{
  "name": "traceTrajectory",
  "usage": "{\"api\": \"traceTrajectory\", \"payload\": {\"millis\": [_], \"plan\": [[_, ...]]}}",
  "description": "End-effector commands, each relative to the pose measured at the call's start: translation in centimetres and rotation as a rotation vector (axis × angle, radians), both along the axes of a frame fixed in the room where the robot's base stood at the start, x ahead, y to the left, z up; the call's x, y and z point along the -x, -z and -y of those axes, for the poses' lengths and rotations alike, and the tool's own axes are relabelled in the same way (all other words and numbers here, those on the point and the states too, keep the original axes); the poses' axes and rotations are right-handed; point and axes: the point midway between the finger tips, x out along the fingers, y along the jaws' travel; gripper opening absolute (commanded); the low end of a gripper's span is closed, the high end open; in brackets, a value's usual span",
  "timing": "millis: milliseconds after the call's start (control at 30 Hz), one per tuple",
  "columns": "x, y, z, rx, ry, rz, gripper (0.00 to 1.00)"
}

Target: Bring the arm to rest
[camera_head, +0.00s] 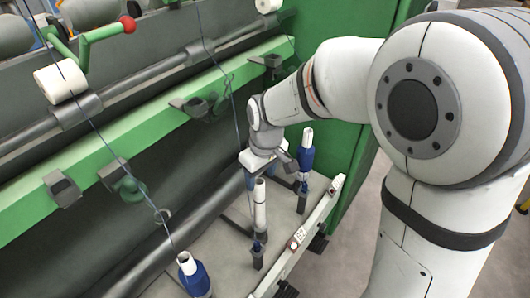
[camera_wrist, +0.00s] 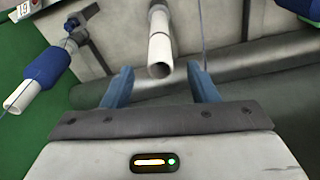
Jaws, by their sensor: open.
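My gripper (camera_wrist: 159,68) is open, with its two blue fingers apart. In the wrist view, the open end of a bare white tube (camera_wrist: 160,50) shows between the fingers, with a gap to each. In the head view, my gripper (camera_head: 258,176) is just above the top of this upright white tube (camera_head: 260,205), which stands on a spindle. My arm (camera_head: 345,80) reaches in from the right toward the machine. I cannot tell the exact height between fingertips and tube top.
Blue-wound bobbins stand on both sides of the tube, one behind right (camera_head: 306,155) and one in front (camera_head: 192,275). A thin yarn (camera_head: 232,80) hangs close to the gripper. The green rail (camera_head: 150,130) and a pale front rail (camera_head: 310,227) flank the spindles.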

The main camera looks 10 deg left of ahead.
Motion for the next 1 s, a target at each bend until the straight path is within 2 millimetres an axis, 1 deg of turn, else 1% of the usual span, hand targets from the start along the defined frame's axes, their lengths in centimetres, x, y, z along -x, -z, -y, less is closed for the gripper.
{"api": "traceTrajectory", "payload": {"millis": [167, 267, 367, 400, 467, 500, 567, 600, 700, 833, 900, 1000], "plan": [[0.0, 0.0, 0.0, 0.000, 0.000, 0.000, 0.53], [0.2, -0.8, 1.4, -0.004, 0.042, 0.006, 0.53], [0.9, -2.4, 4.5, -0.011, 0.136, 0.018, 0.53], [1.5, -3.2, 6.2, -0.014, 0.188, 0.025, 0.53], [2.6, -4.4, 8.9, -0.019, 0.277, 0.036, 0.53], [3.5, -5.1, 10.6, -0.022, 0.339, 0.044, 0.53], [5.0, -6.0, 13.1, -0.026, 0.430, 0.056, 0.53], [6.0, -6.4, 14.6, -0.028, 0.490, 0.062, 0.53], [8.7, -7.2, 17.6, -0.035, 0.626, 0.078, 0.53], [11.4, -7.5, 20.1, -0.040, 0.756, 0.093, 0.53], [12.4, -7.5, 20.9, -0.041, 0.800, 0.098, 0.53], [13.1, -7.5, 21.4, -0.042, 0.834, 0.101, 0.53]]}}
